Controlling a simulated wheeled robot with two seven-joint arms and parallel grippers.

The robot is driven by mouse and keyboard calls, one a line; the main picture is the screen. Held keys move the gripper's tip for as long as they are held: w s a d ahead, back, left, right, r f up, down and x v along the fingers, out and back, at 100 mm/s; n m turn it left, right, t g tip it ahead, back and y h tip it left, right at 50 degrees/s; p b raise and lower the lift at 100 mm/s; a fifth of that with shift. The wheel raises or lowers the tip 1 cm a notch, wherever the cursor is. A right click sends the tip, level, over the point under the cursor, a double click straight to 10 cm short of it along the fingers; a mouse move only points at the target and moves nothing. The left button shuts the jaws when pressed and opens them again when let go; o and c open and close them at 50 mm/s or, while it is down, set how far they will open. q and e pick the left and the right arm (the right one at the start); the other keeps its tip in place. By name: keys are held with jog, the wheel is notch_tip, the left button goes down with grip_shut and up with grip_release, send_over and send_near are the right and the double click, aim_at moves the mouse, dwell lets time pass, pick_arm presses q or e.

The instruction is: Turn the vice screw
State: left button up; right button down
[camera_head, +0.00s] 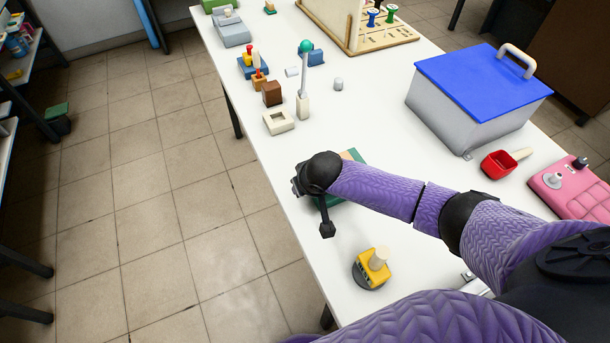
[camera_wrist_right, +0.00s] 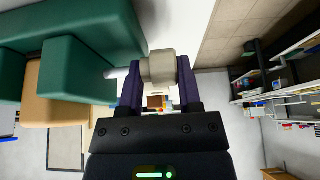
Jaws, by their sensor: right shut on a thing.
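The vice (camera_wrist_right: 75,70) is green with a tan block between its jaws, and it fills the left of the right wrist view. In the head view the vice (camera_head: 352,155) is on the white table, mostly hidden behind my right arm. The vice screw has a light grey-beige knob (camera_wrist_right: 158,66). My right gripper (camera_wrist_right: 160,80) is shut on this knob, with one dark purple finger on each side. In the head view my right gripper (camera_head: 300,184) is at the table's left edge, and the knob is hidden there. My left gripper is out of view.
A yellow block with a beige knob (camera_head: 372,266) stands in front of the vice on the table (camera_head: 270,170). A white block (camera_head: 279,122) and a green-topped lever (camera_head: 304,85) stand behind it. A blue-lidded box (camera_head: 470,100) and a red scoop (camera_head: 497,164) are to the right.

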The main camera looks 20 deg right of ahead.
jog(key=shift+s+t+p, duration=0.1)
jog(key=shift+t+p, duration=0.2)
jog(key=shift+t, duration=0.3)
jog(key=shift+t, duration=0.3)
jog(key=shift+c, duration=1.4)
grip_release()
